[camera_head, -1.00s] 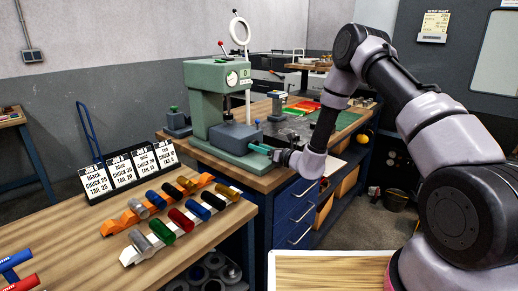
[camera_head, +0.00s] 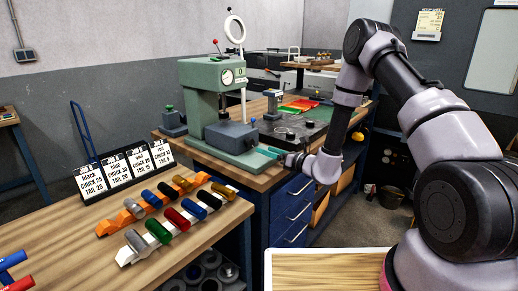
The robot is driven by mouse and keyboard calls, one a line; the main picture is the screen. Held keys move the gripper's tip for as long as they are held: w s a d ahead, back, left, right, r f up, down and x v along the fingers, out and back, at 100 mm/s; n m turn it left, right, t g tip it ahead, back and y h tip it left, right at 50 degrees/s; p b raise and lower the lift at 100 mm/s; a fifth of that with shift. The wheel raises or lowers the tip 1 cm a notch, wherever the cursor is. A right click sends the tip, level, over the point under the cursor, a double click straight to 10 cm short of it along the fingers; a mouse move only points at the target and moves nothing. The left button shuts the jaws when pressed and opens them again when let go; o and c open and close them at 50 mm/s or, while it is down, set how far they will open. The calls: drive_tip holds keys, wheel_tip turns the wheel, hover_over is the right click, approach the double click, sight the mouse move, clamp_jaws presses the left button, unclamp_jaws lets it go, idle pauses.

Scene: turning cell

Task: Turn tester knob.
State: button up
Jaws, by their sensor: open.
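The green tester (camera_head: 203,95) stands on the wooden bench, with a round white dial (camera_head: 227,77) on its head. A red ball-ended lever (camera_head: 215,42) rises from its top. A grey-blue block (camera_head: 231,136) sits on its base, with a small blue knob (camera_head: 253,121) at its right side. I cannot tell which of these is the knob named in the task. My gripper (camera_head: 269,151) is open, with teal fingers pointing left toward the right end of the tester's base. It looks empty. Whether the fingers touch the base is too small to tell.
The near table (camera_head: 190,248) carries orange and white racks of coloured cylinders and a row of black-and-white cards (camera_head: 122,171). A white ring (camera_head: 235,30) on a post stands behind the tester. Blue drawers (camera_head: 292,207) are below my gripper.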

sight(252, 145)
drive_tip(key=shift+v, duration=2)
drive_tip(key=n, duration=0.3)
drive_tip(key=shift+a, duration=0.15)
drive_tip(key=x, duration=1)
drive_tip(key=shift+w+a, duration=0.2)
drive_tip(key=shift+w, duration=0.05)
